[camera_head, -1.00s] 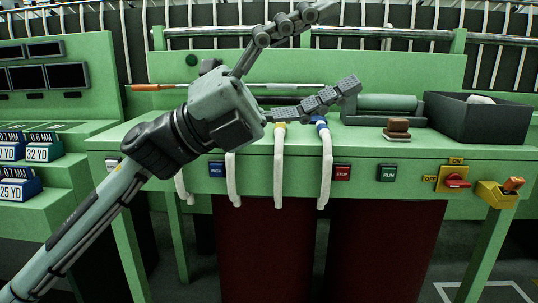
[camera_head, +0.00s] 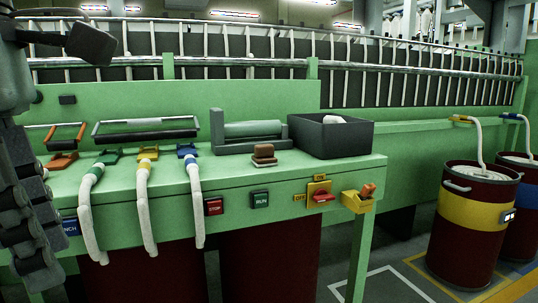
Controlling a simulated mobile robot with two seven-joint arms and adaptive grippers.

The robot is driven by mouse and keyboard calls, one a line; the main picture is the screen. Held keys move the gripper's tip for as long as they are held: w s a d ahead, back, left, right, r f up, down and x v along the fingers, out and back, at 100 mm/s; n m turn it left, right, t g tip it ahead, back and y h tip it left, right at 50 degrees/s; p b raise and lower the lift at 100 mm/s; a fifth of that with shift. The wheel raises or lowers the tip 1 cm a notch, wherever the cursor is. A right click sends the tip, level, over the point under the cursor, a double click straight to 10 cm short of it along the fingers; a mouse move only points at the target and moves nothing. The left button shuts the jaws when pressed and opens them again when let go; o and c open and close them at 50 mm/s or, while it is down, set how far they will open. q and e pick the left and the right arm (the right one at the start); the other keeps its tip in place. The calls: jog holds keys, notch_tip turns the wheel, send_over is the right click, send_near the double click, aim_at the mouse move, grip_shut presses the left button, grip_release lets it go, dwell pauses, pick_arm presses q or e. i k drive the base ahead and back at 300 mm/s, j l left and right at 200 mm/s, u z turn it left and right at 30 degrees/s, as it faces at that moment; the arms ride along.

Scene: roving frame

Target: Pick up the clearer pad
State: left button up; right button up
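A small brown block on a flat pale-and-brown base, which looks like the clearer pad (camera_head: 263,154), rests on the green bench top (camera_head: 235,172), in front of a green roller. Nothing touches it from above. My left gripper (camera_head: 66,160) is large and close at the left edge, partly cut off by the picture. Its jointed dark fingers are spread wide, one pointing up and right, one hanging down, with nothing between them. It is well to the left of the pad and apart from it. My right gripper is not in view.
The green roller (camera_head: 252,130) in its grey holder stands behind the pad, and a dark open bin (camera_head: 330,139) stands to its right. White slivers (camera_head: 194,205) hang over the bench front at left. Red-brown cans (camera_head: 478,200) stand at far right.

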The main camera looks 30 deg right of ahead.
aim_at(263, 156)
jog(key=i+l+z, duration=0.4)
jog(key=i+l, duration=1)
